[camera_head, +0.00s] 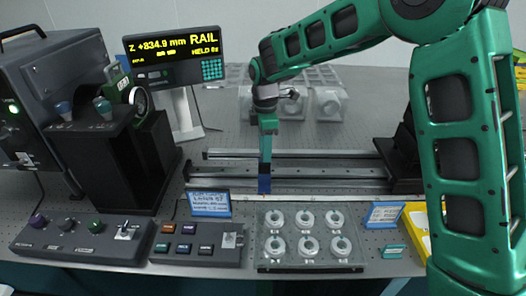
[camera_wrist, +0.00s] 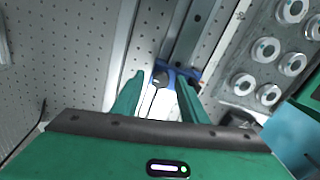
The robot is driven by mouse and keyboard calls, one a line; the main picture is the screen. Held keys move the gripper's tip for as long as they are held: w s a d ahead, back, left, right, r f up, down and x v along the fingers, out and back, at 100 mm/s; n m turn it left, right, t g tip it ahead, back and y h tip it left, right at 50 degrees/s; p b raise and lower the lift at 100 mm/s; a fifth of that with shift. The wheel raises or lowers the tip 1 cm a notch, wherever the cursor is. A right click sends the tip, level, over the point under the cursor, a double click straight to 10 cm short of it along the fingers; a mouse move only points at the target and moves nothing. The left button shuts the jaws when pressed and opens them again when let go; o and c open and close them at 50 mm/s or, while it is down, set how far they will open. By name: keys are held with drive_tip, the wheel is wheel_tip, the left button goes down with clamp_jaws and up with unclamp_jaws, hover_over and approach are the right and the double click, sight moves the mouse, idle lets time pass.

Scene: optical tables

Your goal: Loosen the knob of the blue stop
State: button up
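The blue stop (camera_head: 264,185) sits on the dark rail (camera_head: 320,172) near the middle of the table. In the wrist view the blue stop (camera_wrist: 190,71) spans the rail, and its small dark knob (camera_wrist: 160,78) shows at its left end. My gripper (camera_head: 265,160) points down just above the stop. In the wrist view my gripper (camera_wrist: 160,82) is open, with the knob between its two green fingertips in the picture and a gap on each side. I cannot tell whether the fingertips are level with the knob. In the head view the knob is not distinguishable.
A display (camera_head: 174,57) reads "Z +834.9 mm RAIL" and "HELD". A tray of ring-shaped optics (camera_head: 310,264) lies in front of the rail. A blue-edged label (camera_head: 210,204) stands left of it. Control boxes (camera_head: 84,240) fill the front left, and a dark block (camera_head: 403,160) stands at the rail's right end.

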drive_tip(key=shift+f, duration=0.1)
clamp_jaws()
drive_tip(key=shift+a, duration=0.15)
